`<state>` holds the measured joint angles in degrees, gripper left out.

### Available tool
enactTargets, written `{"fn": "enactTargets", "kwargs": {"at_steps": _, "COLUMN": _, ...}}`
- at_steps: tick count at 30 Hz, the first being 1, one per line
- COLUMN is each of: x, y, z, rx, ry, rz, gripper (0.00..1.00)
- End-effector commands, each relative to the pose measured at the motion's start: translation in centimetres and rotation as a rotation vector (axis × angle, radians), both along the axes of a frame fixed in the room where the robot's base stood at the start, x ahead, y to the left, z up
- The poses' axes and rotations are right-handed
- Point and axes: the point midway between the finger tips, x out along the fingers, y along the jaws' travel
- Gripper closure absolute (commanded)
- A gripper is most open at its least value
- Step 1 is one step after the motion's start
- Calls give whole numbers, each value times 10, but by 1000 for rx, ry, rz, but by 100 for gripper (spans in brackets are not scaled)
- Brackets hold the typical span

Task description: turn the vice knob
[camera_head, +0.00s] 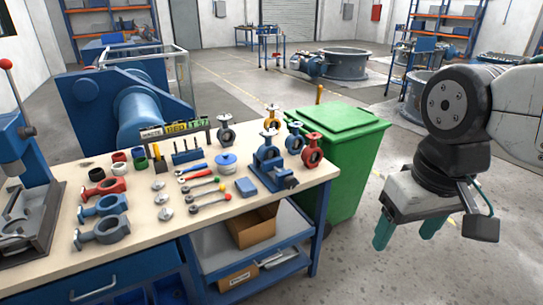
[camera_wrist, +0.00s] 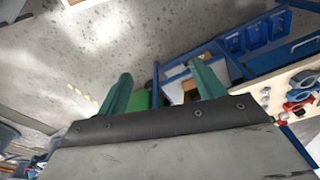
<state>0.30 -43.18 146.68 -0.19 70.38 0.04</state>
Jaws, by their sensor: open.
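A blue vice (camera_head: 270,167) stands on the right end of the workbench in the head view. A blue piece at its front right (camera_head: 289,183) may be its knob, but it is too small to tell. My gripper (camera_head: 408,232) hangs to the right of the bench and the green bin, well apart from the vice. Its two green fingers are spread and empty. In the wrist view my gripper (camera_wrist: 160,90) also shows both fingers apart, with floor and part of the bench beyond. I cannot make out the vice in the wrist view.
The workbench (camera_head: 150,226) carries valve bodies, wrenches and several small parts. A green lidded bin (camera_head: 335,150) stands between the bench and my gripper. A drill press (camera_head: 22,190) is at the left. Open floor (camera_head: 400,280) lies below my gripper.

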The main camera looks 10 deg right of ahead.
Motion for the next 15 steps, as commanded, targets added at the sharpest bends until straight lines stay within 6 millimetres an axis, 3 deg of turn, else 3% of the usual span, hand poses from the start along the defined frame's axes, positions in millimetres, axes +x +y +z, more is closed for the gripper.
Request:
{"fn": "enactTargets", "kwargs": {"at_steps": 8, "x": 21, "y": -6, "z": -39, "rx": -4, "ry": 212, "rz": -22, "gripper": 32}}
{"fn": "enactTargets", "kwargs": {"at_steps": 15, "x": 84, "y": -23, "z": -98, "rx": -40, "ry": 249, "rz": -12, "gripper": 32}}
